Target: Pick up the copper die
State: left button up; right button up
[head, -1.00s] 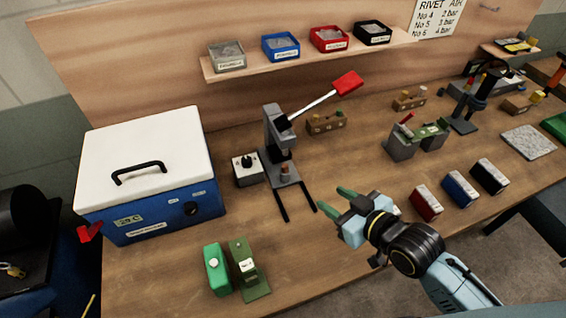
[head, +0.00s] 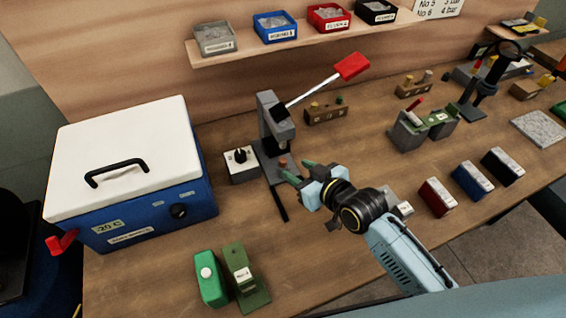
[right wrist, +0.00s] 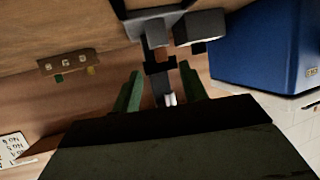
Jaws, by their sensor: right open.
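A small copper-coloured piece (head: 283,163), which looks like the copper die, sits on the base of the grey arbor press (head: 277,128) under its ram. My right gripper (head: 295,169) is open, its green fingertips just to the right of that piece and close to it. I cannot tell whether they touch it. In the right wrist view the two green fingers (right wrist: 160,90) stand apart, with the dark press (right wrist: 155,62) beyond them. The copper piece is not clear in that view. My left gripper is not in view.
A small box with a knob (head: 240,163) stands left of the press. A wooden holder (head: 326,111) with small dies is behind it. The press's red-tipped lever (head: 352,66) reaches up right.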

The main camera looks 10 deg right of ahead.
aim_at(284, 162)
jog(key=x, duration=0.5)
jog(key=shift+s+a+r, duration=0.1)
jog(key=shift+a+r, duration=0.05)
grip_shut()
